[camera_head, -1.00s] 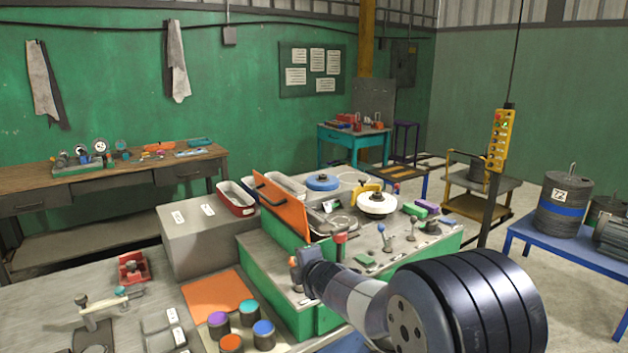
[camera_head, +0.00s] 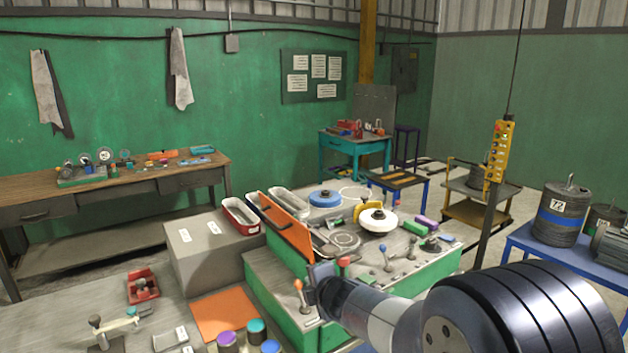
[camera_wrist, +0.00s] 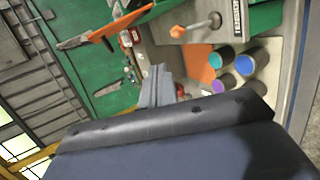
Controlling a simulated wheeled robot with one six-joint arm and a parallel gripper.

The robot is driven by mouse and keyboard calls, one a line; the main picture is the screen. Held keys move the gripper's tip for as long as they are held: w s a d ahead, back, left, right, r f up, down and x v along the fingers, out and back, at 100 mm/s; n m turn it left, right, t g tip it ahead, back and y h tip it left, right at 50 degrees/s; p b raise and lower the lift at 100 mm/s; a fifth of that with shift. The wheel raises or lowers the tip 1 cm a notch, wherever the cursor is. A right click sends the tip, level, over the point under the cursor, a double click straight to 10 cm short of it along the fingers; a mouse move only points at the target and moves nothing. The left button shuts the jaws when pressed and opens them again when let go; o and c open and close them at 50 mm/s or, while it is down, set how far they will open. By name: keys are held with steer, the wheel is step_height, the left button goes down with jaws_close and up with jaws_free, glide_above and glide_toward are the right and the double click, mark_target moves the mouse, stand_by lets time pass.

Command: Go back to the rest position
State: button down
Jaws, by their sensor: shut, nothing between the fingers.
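My gripper (camera_wrist: 158,88) shows in the wrist view as grey fingers past the edge of a large dark part of my arm. The fingers are together, with nothing seen between them. In the head view my arm reaches in from the lower right, its dark far end in front of the green machine bench (camera_head: 285,285).
An orange upright panel (camera_head: 287,222), a white round disc (camera_head: 378,220) and small levers stand on the green bench. Several colour-topped cups (camera_head: 228,341) stand at lower left beside an orange mat (camera_head: 222,314). A blue table (camera_head: 575,262) carries heavy cylinders at right. A yellow pendant (camera_head: 498,150) hangs nearby.

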steer(key=w+a+f+b, duration=0.1)
steer(key=w+f+b, duration=0.5)
steer(key=b, duration=0.2)
steer(key=shift+a+f+t+b, duration=0.3)
steer(key=shift+a+f+t, duration=0.1)
steer(key=shift+s+f+y+b, duration=0.1)
steer(key=shift+f+y+b, duration=0.2)
steer(key=shift+b, duration=0.55)
steer(key=shift+d+f+t+b, duration=0.15)
steer(key=shift+t+b, duration=0.15)
steer(key=shift+b, duration=0.6)
